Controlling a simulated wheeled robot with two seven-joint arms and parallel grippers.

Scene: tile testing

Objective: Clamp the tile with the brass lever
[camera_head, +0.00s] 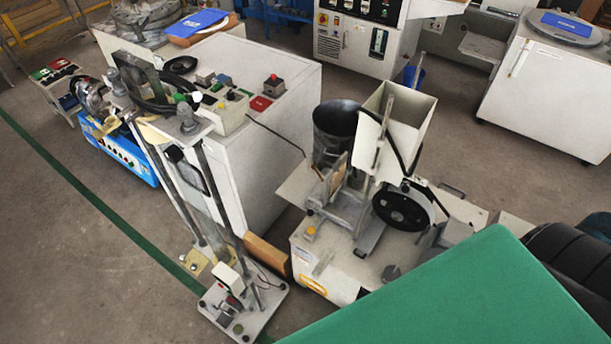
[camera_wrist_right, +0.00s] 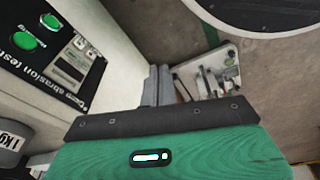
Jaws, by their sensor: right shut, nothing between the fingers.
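A grey base plate (camera_head: 258,312) with a small clamp fixture (camera_head: 232,292) stands low in the head view. The plate also shows in the right wrist view (camera_wrist_right: 224,56), beyond my right gripper's fingertips, with upright metal levers and posts on it. I cannot make out which of them is the brass lever. A flat yellowish piece (camera_head: 203,264) lies by the foot of the tall stand; I cannot tell whether it is the tile. My right gripper (camera_wrist_right: 158,72) is shut and empty, apart from the fixture. My left gripper is not in view.
A brown block (camera_head: 266,254) lies against the white cabinet (camera_head: 262,135). A machine with a hopper (camera_head: 398,120) and black wheel (camera_head: 403,207) stands to the right of the fixture. A green surface covers the lower right. Floor left of the fixture is clear.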

